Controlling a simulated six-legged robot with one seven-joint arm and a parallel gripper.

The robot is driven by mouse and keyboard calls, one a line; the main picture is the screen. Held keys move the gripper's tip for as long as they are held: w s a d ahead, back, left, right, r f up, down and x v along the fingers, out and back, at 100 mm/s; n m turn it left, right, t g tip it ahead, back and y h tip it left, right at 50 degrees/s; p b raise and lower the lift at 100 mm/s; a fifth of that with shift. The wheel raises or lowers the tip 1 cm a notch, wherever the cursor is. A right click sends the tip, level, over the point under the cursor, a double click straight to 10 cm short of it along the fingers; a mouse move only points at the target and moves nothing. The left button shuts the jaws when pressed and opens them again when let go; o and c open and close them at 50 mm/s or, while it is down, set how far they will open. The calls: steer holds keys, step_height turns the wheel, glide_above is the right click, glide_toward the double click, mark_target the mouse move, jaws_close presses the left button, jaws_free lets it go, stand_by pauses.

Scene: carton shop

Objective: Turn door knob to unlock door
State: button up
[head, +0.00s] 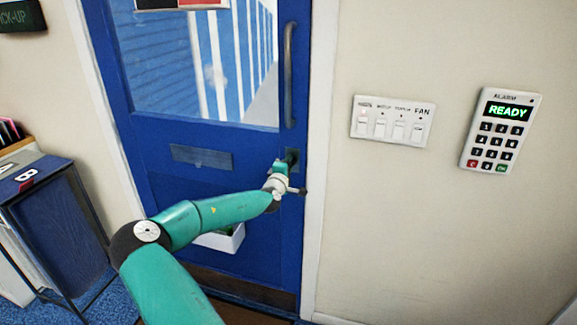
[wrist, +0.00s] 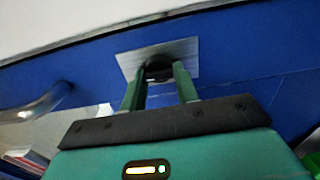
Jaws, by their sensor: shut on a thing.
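The blue door (head: 258,219) has a window in its upper half and stands in a white frame. The door knob is a small dark round thing on a metal plate near the door's right edge; it shows in the wrist view as the knob (wrist: 159,68) on its plate (wrist: 190,60). My gripper (head: 287,160) reaches the knob at the end of my green arm. In the wrist view my gripper (wrist: 160,80) has its two green fingers on either side of the knob, shut on it. In the head view the gripper largely hides the knob.
A vertical pull handle (head: 289,75) is above the knob, and a mail slot plate (head: 201,157) is to the left. A switch panel (head: 391,121) and an alarm keypad (head: 500,130) are on the right wall.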

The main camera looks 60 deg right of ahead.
stand_by(0.3)
steer(key=o, duration=0.9)
steer(key=shift+o, duration=0.2)
steer(key=s+a, duration=0.2)
steer(key=a, duration=1.1)
steer(key=shift+a, duration=0.35)
steer(key=shift+s, duration=0.1)
